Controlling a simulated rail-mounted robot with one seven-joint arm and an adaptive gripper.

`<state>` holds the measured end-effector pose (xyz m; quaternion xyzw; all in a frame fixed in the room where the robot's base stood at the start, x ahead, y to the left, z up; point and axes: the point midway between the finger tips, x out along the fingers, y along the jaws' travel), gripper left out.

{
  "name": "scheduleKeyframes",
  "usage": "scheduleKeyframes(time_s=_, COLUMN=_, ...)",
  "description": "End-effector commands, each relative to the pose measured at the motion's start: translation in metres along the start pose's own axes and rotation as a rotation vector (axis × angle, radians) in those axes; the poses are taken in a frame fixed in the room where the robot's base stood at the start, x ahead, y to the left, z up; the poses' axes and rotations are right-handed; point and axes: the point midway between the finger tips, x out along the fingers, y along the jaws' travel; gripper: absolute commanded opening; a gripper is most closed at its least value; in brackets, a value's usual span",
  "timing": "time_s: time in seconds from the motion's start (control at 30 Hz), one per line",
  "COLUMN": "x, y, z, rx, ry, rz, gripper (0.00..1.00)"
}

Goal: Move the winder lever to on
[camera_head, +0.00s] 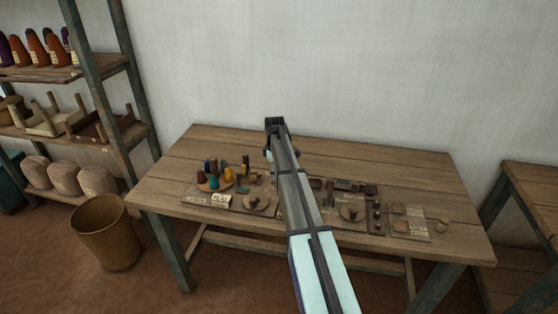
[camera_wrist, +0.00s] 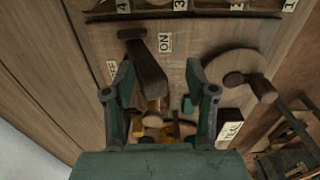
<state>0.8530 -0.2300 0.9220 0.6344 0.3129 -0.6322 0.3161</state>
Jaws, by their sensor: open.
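In the wrist view, a dark wooden lever (camera_wrist: 147,70) lies on a wooden board, with a broad dark block at its upper end. An ON label (camera_wrist: 165,42) is to its right, and a partly covered label (camera_wrist: 111,68), seemingly OFF, is to its left. My gripper (camera_wrist: 159,66) is open, its two green fingers on either side of the lever's lower part. A wooden peg (camera_wrist: 153,108) shows between the fingers. I cannot tell whether either finger touches the lever. In the head view, my arm covers this part of the bench.
A round wooden disc (camera_wrist: 228,68) with a knob is close right of my right finger. The workbench (camera_head: 420,165) carries coloured cones (camera_head: 214,182) and another disc (camera_head: 352,212). A shelf unit (camera_head: 112,85) and a bin (camera_head: 106,235) stand left. The bench's back strip is clear.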

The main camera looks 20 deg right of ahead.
Motion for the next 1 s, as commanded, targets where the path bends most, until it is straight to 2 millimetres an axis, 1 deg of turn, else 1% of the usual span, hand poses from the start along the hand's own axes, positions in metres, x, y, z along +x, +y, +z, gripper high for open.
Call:
scheduleKeyframes(time_s=0.03, x=0.0018, y=-0.0057, z=0.0004, rx=-0.001, ry=-0.001, rz=-0.011, gripper=0.44)
scheduleKeyframes(time_s=0.33, x=0.0025, y=-0.0074, z=0.0005, rx=-0.001, ry=-0.002, rz=-0.014, gripper=0.44)
scheduleKeyframes(time_s=0.7, x=0.003, y=0.0013, z=0.0006, rx=-0.001, ry=-0.002, rz=-0.014, gripper=0.44)
scheduleKeyframes(time_s=0.9, x=0.003, y=0.002, z=0.0007, rx=-0.001, ry=-0.002, rz=-0.013, gripper=0.44)
scheduleKeyframes(time_s=0.93, x=0.003, y=0.002, z=0.0007, rx=-0.001, ry=-0.002, rz=-0.013, gripper=0.52)
scheduleKeyframes(time_s=1.0, x=0.0028, y=0.0024, z=0.0006, rx=-0.001, ry=-0.001, rz=-0.012, gripper=0.52)
